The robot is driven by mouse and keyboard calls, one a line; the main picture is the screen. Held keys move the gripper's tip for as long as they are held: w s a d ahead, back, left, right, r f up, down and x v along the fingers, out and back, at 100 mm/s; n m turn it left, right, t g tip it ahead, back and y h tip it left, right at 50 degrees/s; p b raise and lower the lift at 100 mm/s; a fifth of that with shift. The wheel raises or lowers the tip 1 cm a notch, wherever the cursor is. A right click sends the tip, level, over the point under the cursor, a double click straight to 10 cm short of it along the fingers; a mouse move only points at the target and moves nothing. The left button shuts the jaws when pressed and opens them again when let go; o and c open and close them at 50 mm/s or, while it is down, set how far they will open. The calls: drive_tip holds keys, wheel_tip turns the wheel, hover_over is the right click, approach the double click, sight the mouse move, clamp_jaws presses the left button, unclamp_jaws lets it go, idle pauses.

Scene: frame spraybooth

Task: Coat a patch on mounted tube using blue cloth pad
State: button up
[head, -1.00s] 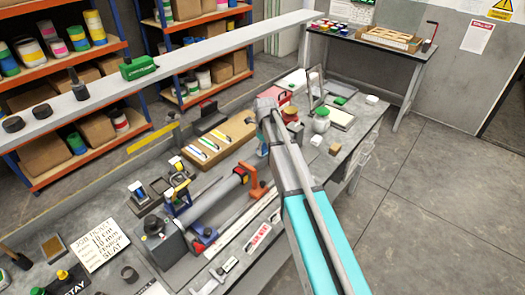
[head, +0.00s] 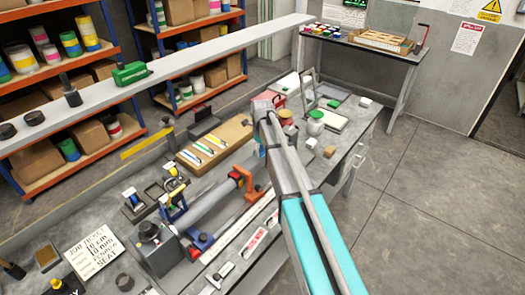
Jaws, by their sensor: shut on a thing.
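The mounted tube (head: 212,207) is grey and lies slantwise along the bench. Its near left end meets a dark grey block (head: 160,252), and an orange clamp (head: 243,180) stands by its far right end. My gripper (head: 260,150) hangs below my wrist just beyond the orange clamp, mostly hidden by my arm. A small bit of blue shows at its lower end, which appears to be the blue cloth pad it is shut on. The pad's shape is hidden. The gripper looks apart from the tube. I cannot make out any coated patch on the tube.
A blue-and-yellow stand (head: 173,205) and a blue-and-red block (head: 200,241) are beside the tube. A wooden board (head: 213,145) with several markers lies behind. A job ticket (head: 93,250) lies front left. A long pale beam (head: 200,60) crosses above the bench.

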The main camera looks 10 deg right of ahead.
sight(256, 160)
drive_tip(key=shift+s+a, duration=1.45)
drive_tip(key=shift+a, duration=0.05)
wheel_tip(256, 160, up, 6)
drive_tip(key=p, duration=0.6)
drive_tip(key=shift+w, duration=0.1)
wheel_tip(256, 160, up, 3)
drive_tip(key=p, duration=0.3)
drive_tip(key=shift+f, duration=0.1)
idle(0.8)
